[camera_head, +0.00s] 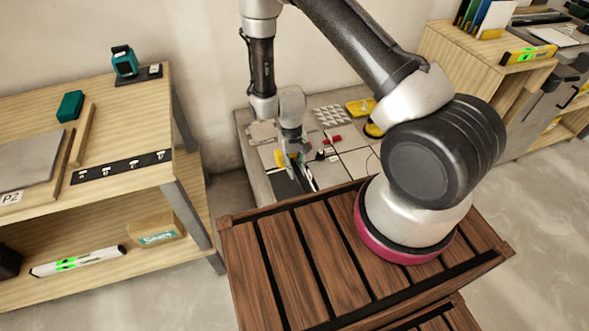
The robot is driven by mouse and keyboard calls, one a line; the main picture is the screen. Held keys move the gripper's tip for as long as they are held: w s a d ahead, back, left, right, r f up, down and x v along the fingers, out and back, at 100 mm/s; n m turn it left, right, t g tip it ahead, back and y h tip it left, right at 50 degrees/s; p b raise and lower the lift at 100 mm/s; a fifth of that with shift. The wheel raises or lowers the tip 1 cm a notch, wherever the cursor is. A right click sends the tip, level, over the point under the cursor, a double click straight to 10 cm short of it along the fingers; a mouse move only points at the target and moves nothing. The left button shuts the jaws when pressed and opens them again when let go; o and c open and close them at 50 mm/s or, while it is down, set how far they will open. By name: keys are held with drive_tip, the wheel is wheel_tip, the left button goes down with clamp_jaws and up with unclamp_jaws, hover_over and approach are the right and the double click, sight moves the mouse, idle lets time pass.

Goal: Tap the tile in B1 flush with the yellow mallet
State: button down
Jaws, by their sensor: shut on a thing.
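My gripper (301,172) is low over the grey work surface (252,165) at the back centre, small in view. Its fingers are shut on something. A yellow part (280,157) shows right beside the fingers and looks like the yellow mallet's head; its handle is hidden by the gripper. Large grey tiles (354,160) with dark joints lie on the surface to the right of the gripper. I see no cell labels, so I cannot tell which tile is B1 or how high it sits. My arm hides part of the surface.
Small red pieces (333,139), a white grid-like piece (331,114) and a yellow item (361,106) lie near my gripper. A wooden shelf unit (125,100) stands left, holding a teal device (124,61). Another cabinet (455,50) stands right. Floor at right is clear.

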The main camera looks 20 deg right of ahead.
drive_tip(key=shift+s+f, duration=0.25)
drive_tip(key=shift+f, duration=0.5)
wheel_tip(320, 180, down, 8)
drive_tip(key=shift+w+r, duration=0.1)
drive_tip(key=shift+r, duration=0.3)
wheel_tip(320, 180, up, 4)
drive_tip(key=shift+r, duration=0.1)
